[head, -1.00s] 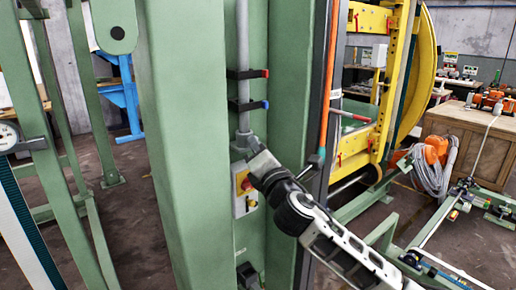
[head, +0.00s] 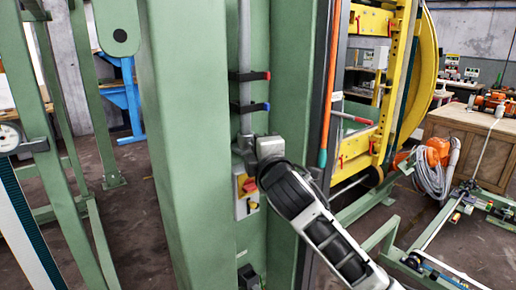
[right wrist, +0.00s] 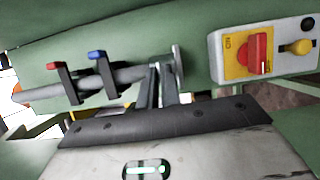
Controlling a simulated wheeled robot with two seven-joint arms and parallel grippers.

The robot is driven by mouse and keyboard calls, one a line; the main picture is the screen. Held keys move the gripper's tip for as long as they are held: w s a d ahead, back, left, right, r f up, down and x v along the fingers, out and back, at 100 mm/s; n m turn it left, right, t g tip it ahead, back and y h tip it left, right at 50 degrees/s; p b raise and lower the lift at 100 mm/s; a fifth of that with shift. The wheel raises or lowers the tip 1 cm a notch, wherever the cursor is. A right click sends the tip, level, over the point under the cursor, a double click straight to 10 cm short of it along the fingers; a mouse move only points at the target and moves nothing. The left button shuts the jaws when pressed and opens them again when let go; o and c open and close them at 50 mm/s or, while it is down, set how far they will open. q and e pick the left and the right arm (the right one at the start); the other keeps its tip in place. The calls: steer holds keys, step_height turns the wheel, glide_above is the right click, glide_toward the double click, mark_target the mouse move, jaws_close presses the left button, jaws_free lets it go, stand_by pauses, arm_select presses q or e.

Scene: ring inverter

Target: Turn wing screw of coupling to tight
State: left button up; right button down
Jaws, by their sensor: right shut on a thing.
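A grey vertical pipe (head: 245,60) runs down the green column to a grey coupling (head: 243,143), which in the right wrist view shows as a flange (right wrist: 178,66) at the pipe's end. My right gripper (head: 259,148) is at the coupling's right side in the head view. In the right wrist view its fingers (right wrist: 160,75) are close together at the coupling, shut on the wing screw. The screw itself is hidden between the fingers, so its angle cannot be told. My left gripper is not in view.
A red-tipped clamp (head: 250,75) and a blue-tipped clamp (head: 250,106) hold the pipe above the coupling. A yellow switch box (head: 243,208) with a red knob (right wrist: 259,54) is just below. A green upright (head: 185,130) stands close on the left.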

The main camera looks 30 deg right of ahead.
steer(key=shift+d+r, duration=0.1)
steer(key=shift+r, duration=0.05)
stand_by(0.3)
steer(key=c, duration=1.6)
jaws_free()
